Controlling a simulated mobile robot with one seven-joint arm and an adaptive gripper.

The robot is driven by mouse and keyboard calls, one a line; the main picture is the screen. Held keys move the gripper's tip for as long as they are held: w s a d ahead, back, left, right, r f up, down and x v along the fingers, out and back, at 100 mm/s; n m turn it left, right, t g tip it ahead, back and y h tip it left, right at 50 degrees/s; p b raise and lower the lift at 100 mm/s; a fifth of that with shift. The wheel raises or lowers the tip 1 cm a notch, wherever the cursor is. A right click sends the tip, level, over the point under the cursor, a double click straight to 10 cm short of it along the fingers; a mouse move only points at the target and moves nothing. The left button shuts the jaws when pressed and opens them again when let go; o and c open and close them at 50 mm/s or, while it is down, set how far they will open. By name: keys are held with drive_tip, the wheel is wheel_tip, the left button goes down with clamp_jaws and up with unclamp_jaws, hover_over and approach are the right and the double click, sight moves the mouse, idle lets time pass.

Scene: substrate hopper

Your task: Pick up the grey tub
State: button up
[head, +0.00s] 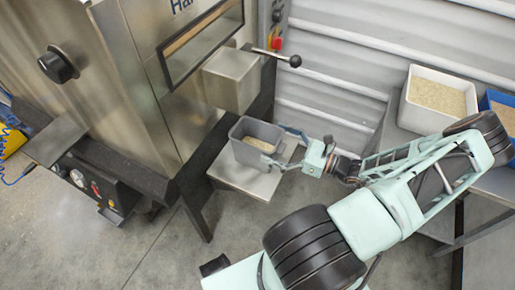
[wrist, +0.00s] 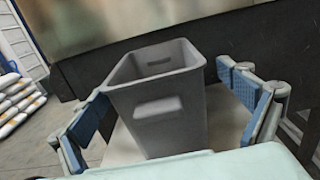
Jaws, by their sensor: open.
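The grey tub (head: 256,142) stands upright on a small light platform (head: 246,178) beside the metal hopper, under its spout. In the head view some pale grainy material shows inside it. The tub also fills the middle of the wrist view (wrist: 160,112), with a slot-shaped handle on its near wall. My gripper (head: 290,146) is at the tub's right side in the head view. In the wrist view its fingers (wrist: 170,98) are spread wide, one on each side of the tub. The left finger looks close to the tub's wall; a gap shows at the right finger. I cannot tell whether either touches.
The hopper's spout box (head: 232,80) and a lever with a black knob (head: 295,61) are above the tub. A white bin (head: 437,98) of grain and a blue bin (head: 500,108) stand on a bench at the right. Stacked bags (wrist: 18,103) lie at far left in the wrist view.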

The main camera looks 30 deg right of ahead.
drive_tip(key=b+x, duration=0.1)
drive_tip(key=x, duration=0.4)
drive_tip(key=shift+a+r, duration=0.1)
drive_tip(key=shift+a, duration=0.3)
drive_tip(key=shift+r, duration=0.1)
drive_tip(key=c, duration=2.2)
wheel_tip(320, 180, up, 10)
drive_tip(key=p, duration=0.3)
hover_over(257, 136)
drive_tip(key=s+a, duration=0.2)
drive_tip(key=s, duration=0.2)
drive_tip(key=shift+s+a, duration=0.1)
drive_tip(key=shift+s, duration=0.1)
